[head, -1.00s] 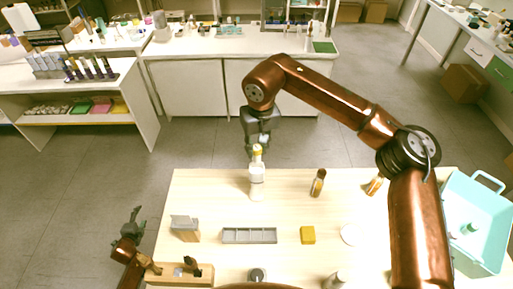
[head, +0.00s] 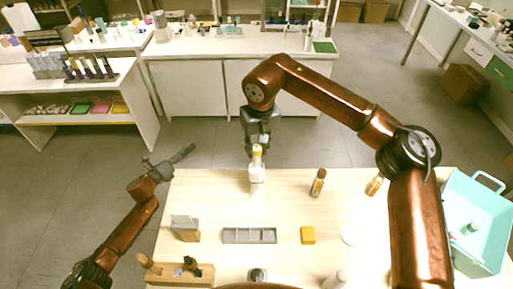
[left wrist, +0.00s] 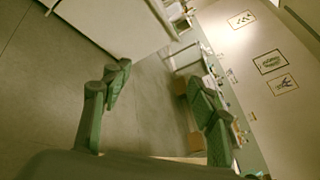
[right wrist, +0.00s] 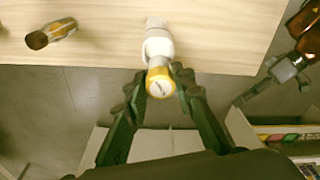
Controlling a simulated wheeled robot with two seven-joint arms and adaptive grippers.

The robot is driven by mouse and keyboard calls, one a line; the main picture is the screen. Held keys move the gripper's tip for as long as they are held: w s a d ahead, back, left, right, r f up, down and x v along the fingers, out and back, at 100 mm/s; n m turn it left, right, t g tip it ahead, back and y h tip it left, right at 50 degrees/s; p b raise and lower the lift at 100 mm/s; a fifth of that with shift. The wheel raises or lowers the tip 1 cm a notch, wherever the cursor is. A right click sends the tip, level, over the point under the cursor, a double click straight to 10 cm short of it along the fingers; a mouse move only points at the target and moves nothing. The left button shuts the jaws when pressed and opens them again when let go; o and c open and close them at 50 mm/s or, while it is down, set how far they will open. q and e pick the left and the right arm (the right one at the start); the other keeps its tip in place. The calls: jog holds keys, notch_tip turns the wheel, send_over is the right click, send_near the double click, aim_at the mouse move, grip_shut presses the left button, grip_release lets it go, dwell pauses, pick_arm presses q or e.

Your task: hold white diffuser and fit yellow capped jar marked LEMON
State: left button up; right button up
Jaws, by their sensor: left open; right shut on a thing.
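My right gripper (head: 258,146) is shut on a yellow-capped jar (right wrist: 160,82) beyond the table's far edge in the head view; its cap mark is too small to read. A white diffuser (head: 257,178) shows directly below the jar in the head view and just above it in the right wrist view (right wrist: 157,46). They line up, but I cannot tell whether the jar is seated in it. My left gripper (head: 168,160) is open and empty, left of the diffuser near the table's far left corner. Its spread fingers show in the left wrist view (left wrist: 160,105).
An amber bottle (head: 318,183) stands right of the diffuser; another (head: 375,185) is beside my right arm. A grey divided tray (head: 249,236), yellow block (head: 308,235), grey holder (head: 185,228) and wooden rack (head: 180,273) are nearer. A teal basket (head: 453,185) stands at right.

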aim_at(254, 190)
pick_arm(q)
jog(key=s+d+r+m+g+h, duration=0.1)
jog(key=s+d+m+g+h, duration=0.1)
jog(key=d+m, duration=0.3)
jog(key=s+d+r+m+g+h, duration=0.1)
jog(key=s+d+m+g, duration=0.3)
jog(key=d, duration=0.4)
jog(key=s+d+r+m+g+h, duration=0.1)
jog(key=s+d+m+g+h, duration=0.2)
jog(key=s+d+m, duration=0.2)
jog(key=shift+s+d+m+g, duration=0.15)
jog(key=shift+d+m+g, duration=0.15)
jog(key=shift+d+m, duration=0.35)
jog(key=s+m+g, duration=0.1)
jog(key=s, duration=0.1)
jog(key=s+f+m+g, duration=0.1)
jog(key=s+m+g, duration=0.1)
jog(key=s, duration=0.1)
jog(key=s+d+m+g, duration=0.1)
jog(key=s+m, duration=0.1)
jog(key=shift+s+f+g, duration=0.2)
jog(key=shift+s+g, duration=0.1)
jog(key=shift+s, duration=0.1)
jog(key=shift+x, duration=5)
jog(key=shift+c, duration=0.7)
jog(key=c, duration=0.7)
pick_arm(e)
jog(key=shift+f, duration=0.1)
